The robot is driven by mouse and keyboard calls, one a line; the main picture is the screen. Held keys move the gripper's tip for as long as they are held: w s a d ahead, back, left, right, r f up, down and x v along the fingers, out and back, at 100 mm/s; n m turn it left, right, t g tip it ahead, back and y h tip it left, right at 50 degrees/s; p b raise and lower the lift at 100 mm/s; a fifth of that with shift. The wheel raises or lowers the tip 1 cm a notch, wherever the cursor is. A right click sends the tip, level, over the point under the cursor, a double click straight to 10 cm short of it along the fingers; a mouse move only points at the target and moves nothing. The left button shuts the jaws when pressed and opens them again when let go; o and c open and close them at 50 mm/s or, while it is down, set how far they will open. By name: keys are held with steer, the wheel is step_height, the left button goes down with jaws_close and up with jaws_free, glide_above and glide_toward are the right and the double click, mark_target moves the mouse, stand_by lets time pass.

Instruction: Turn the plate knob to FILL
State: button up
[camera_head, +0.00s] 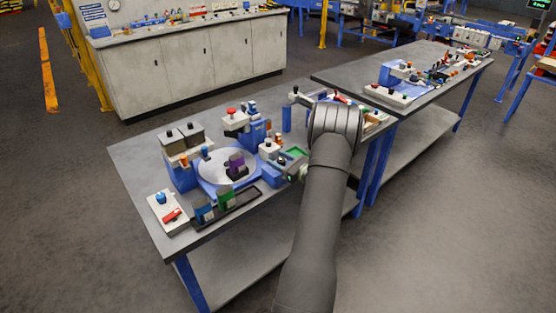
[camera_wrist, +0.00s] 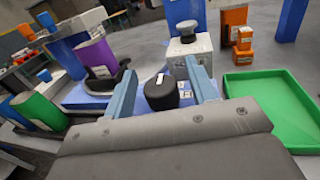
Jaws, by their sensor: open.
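A black round knob (camera_wrist: 162,93) with a white mark on its top sits on a blue base in the wrist view. I take it as the plate knob. My gripper (camera_wrist: 162,86) is open, with one blue-grey finger to the left of the knob and the other to its right. I cannot tell whether either finger touches it. No FILL lettering is readable, and labels near the knob are too small to read. In the head view my arm reaches over the table's right part, and the fingers and knob cannot be made out clearly.
A white box (camera_wrist: 190,50) with a dark knob stands just behind. A green tray (camera_wrist: 275,100) lies close on the right, and a purple container (camera_wrist: 97,58) stands at left. In the head view, a round plate (camera_head: 212,172) and several fixtures crowd the grey table (camera_head: 135,165).

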steer(key=shift+w+a, duration=0.2)
steer(key=shift+a, duration=0.1)
steer(key=c, duration=1)
steer(key=shift+o, duration=0.2)
steer(key=shift+t, duration=0.3)
steer(key=m+t+h, duration=0.2)
steer(key=h, duration=0.1)
steer(key=shift+w+d+m+t, duration=0.1)
steer(key=shift+m+t, duration=0.3)
steer(key=shift+w+d+m+t+h, duration=0.1)
steer(key=shift+m+t+h, duration=0.55)
steer(key=shift+h, duration=0.25)
steer(key=shift+w+d+m+t+h, duration=0.1)
steer(key=shift+m+t+h, duration=0.45)
steer(key=shift+m+h, duration=0.3)
steer(key=shift+h, duration=0.35)
